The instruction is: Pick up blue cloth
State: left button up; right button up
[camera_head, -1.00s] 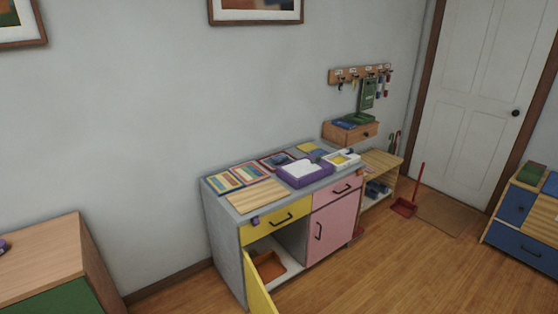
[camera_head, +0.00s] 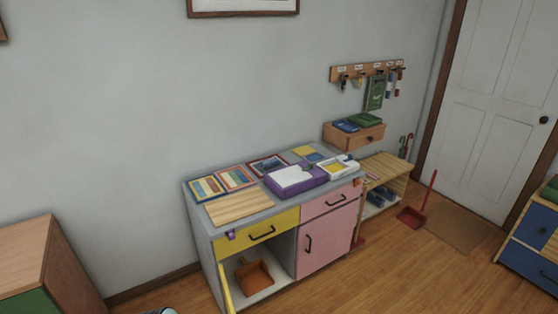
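A small flat blue piece (camera_head: 315,157), which looks like a folded cloth, lies at the back right of the grey counter top (camera_head: 258,217). A yellow flat piece (camera_head: 303,150) lies beside it. The purple tray (camera_head: 318,183) and the white-and-yellow box (camera_head: 338,168) are in front of it. Neither of my grippers can be made out in the head view. A small grey and dark shape shows at the bottom edge, too cut off to identify.
The pink door (camera_head: 325,242) is shut. A wooden cabinet (camera_head: 28,250) stands at left. A red dustpan (camera_head: 412,216) stands on the floor at right. Floor in front is clear.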

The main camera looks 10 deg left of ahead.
aim_at(273, 162)
jog(key=i+l, duration=0.8)
jog(key=l, duration=0.2)
jog(key=i+j+u, duration=0.05)
